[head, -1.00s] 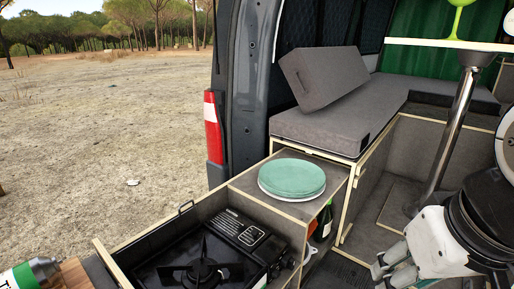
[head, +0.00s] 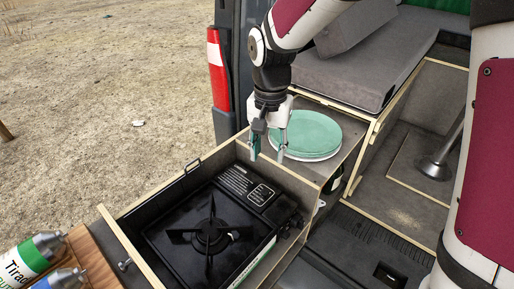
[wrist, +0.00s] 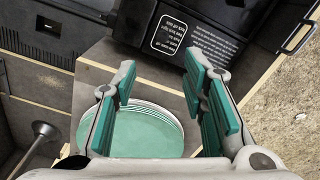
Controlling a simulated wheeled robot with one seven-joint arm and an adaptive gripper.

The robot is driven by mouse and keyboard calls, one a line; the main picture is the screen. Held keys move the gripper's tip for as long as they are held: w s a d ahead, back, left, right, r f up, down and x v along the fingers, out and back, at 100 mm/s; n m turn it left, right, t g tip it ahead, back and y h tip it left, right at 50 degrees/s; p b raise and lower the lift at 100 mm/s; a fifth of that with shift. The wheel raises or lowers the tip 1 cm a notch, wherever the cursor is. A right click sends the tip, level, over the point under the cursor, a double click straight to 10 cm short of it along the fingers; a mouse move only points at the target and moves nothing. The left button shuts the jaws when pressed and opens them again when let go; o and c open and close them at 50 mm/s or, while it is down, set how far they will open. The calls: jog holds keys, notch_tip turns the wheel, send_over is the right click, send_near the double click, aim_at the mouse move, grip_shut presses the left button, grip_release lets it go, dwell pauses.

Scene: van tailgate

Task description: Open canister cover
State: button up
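The black camping stove (head: 198,251) sits in the pulled-out drawer. Its canister cover (head: 249,187) is the black panel with white printed text along the stove's far right side, and it looks shut. The cover also shows at the top of the wrist view (wrist: 185,32). My gripper (head: 269,152) points down over the drawer's far end, beyond the cover and in front of the plates. In the wrist view its teal-padded fingers (wrist: 163,68) are spread apart with nothing between them. I see no contact with the cover.
Green plates (head: 305,134) lie stacked on the counter behind the drawer. The drawer's wooden rim (head: 158,197) surrounds the stove. Two canisters (head: 28,258) lie near a wooden board at the lower left. A grey cushion (head: 352,72) lies behind the counter.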

aim_at(265, 192)
jog(key=f, duration=1.4)
jog(key=shift+w+a+f, duration=0.1)
jog(key=shift+w+a, duration=0.1)
grip_shut()
